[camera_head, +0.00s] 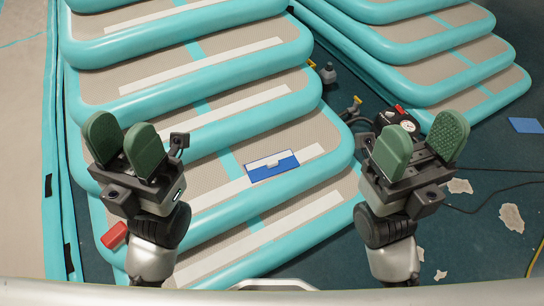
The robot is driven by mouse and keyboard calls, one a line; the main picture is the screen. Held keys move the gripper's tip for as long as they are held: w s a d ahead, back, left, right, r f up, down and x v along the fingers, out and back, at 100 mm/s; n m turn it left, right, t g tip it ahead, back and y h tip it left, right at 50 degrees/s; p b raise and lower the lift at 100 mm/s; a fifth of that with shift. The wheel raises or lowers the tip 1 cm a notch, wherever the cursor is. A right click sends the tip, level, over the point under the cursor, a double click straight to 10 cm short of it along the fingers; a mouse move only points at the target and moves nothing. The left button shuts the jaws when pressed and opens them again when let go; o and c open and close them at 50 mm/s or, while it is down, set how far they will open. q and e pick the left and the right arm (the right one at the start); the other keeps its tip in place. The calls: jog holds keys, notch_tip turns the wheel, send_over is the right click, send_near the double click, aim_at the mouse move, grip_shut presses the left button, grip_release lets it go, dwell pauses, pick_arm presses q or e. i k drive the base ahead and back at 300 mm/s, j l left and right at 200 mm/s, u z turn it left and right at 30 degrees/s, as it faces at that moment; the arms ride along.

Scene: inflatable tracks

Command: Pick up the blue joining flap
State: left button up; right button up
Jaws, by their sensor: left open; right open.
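The blue joining flap (272,170) is a small blue rectangle with a pale upper strip. It lies on a beige and turquoise inflatable track, across a white strip, between my two grippers in the picture. My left gripper (124,144) has green finger pads, is open and empty, and is left of the flap. My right gripper (426,140) also has green pads, is open and empty, and is right of the flap. Neither gripper touches the flap. Another flat blue piece (525,125) lies on the dark floor at the far right; I cannot tell what it is.
Overlapping inflatable tracks (190,70) fill the middle, with another stack (430,45) at upper right. A red block (114,235) is at lower left. A pump with a gauge (407,126) stands behind my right gripper. Pale scraps (512,218) and cables lie on the right floor.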

aim_at(257, 171)
jog(key=l+u, duration=0.15)
jog(key=u, duration=1.15)
jog(key=l+u, duration=0.4)
jog(key=k+l+u, duration=0.2)
jog(key=l+u, duration=0.15)
jog(key=k+l+u, duration=0.2)
jog(key=l+u, duration=0.2)
jog(key=k+l, duration=0.3)
jog(key=l, duration=0.15)
jog(key=k+l+u, duration=0.15)
jog(key=l, duration=0.3)
jog(key=k, duration=0.1)
